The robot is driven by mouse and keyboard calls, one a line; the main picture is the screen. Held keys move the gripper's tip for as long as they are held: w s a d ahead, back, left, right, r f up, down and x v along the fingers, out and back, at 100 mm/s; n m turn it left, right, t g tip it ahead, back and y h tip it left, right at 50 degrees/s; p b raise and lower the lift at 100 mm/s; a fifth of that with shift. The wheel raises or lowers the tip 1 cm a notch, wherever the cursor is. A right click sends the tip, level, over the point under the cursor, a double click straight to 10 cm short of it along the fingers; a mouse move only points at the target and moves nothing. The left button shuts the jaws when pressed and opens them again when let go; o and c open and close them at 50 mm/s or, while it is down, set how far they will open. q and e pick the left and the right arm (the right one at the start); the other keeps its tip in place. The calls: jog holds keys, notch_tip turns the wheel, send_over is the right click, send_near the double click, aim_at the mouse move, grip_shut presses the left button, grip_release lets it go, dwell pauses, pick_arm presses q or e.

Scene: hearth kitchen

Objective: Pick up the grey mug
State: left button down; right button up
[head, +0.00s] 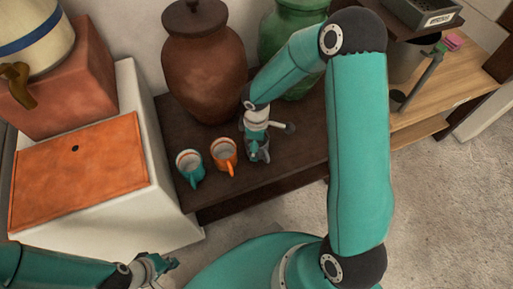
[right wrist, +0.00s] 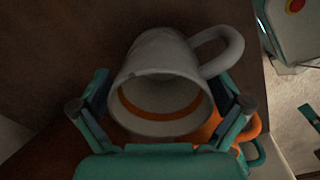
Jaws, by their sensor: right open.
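The grey mug (right wrist: 160,80) fills the middle of the right wrist view, its open mouth with an orange band inside facing the camera and its handle at the upper right. My right gripper (right wrist: 160,112) is open, with one finger on each side of the mug; I cannot tell whether they touch it. In the head view this right gripper (head: 257,150) is over the dark table and mostly hides the mug. My left gripper (head: 156,268) is at the lower left, away from the mugs; its jaws are too small to read.
An orange mug (head: 224,155) and a teal mug (head: 189,167) stand left of the right gripper. A brown jar (head: 203,65) and a green jar (head: 290,25) stand behind on the dark table (head: 215,193). A white block with an orange panel (head: 80,168) is at the left.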

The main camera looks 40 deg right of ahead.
jog(key=shift+r, duration=0.1)
jog(key=c, duration=1.2)
